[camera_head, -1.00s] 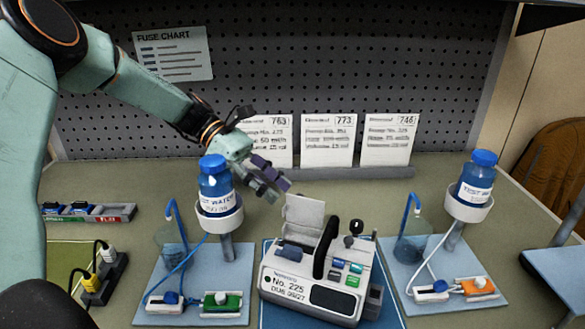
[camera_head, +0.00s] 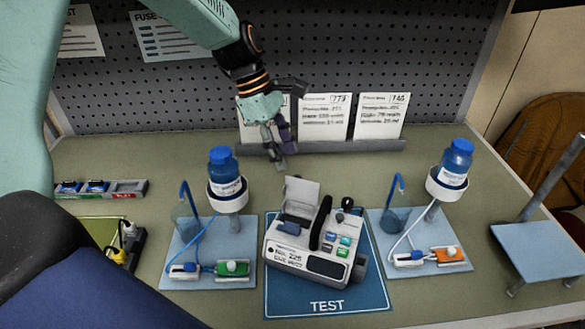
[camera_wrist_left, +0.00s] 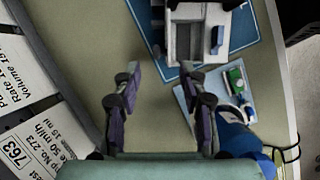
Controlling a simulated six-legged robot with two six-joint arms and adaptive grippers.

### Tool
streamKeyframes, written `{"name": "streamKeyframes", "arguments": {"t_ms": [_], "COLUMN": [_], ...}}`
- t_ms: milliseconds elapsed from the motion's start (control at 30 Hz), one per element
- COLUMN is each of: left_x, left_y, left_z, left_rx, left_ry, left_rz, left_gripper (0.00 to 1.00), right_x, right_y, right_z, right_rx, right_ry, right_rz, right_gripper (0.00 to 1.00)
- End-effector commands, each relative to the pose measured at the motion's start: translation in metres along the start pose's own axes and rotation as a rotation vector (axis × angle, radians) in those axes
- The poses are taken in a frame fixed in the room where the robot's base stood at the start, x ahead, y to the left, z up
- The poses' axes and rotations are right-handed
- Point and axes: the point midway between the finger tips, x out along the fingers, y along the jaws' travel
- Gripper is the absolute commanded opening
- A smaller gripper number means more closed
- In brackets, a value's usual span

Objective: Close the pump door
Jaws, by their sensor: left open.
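The white infusion pump (camera_head: 309,263) stands on the blue TEST mat (camera_head: 328,305) in the middle of the bench. Its pale door flap (camera_head: 301,193) stands up, open, at the pump's back left. A black handle arches over the pump's top. My left gripper (camera_head: 278,160) points down behind the pump and above the door, open and empty. In the left wrist view the two fingers (camera_wrist_left: 165,88) are spread apart, with the pump (camera_wrist_left: 192,30) ahead of them and bare bench between. My right gripper is not in view.
A bottle stand (camera_head: 227,193) is left of the pump and another bottle stand (camera_head: 450,183) is to the right, both with tubing. Cards (camera_head: 325,117) lean at the back. A power strip (camera_head: 127,247) lies at the left. Bench behind the pump is bare.

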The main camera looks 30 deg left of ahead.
Motion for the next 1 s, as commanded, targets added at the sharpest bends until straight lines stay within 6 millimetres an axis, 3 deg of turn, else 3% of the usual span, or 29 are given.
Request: {"name": "streamKeyframes", "arguments": {"t_ms": [100, 300, 700, 1000], "left_x": [0.022, 0.047, 0.056, 0.056], "left_y": [-0.001, -0.001, -0.001, -0.001], "left_z": [-0.001, -0.001, 0.000, 0.000], "left_rx": [0.000, -0.001, 0.000, -0.001], "left_ry": [0.001, 0.000, -0.002, -0.002], "left_rz": [-0.005, -0.003, -0.001, -0.001], "left_gripper": [0.42, 0.42, 0.42, 0.19], "right_x": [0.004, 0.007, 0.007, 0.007], "right_y": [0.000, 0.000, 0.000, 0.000], "right_z": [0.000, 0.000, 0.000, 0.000], "right_rx": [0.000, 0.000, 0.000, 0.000], "right_ry": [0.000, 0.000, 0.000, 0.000], "right_rz": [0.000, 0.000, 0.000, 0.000], "right_gripper": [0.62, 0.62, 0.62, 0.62]}}
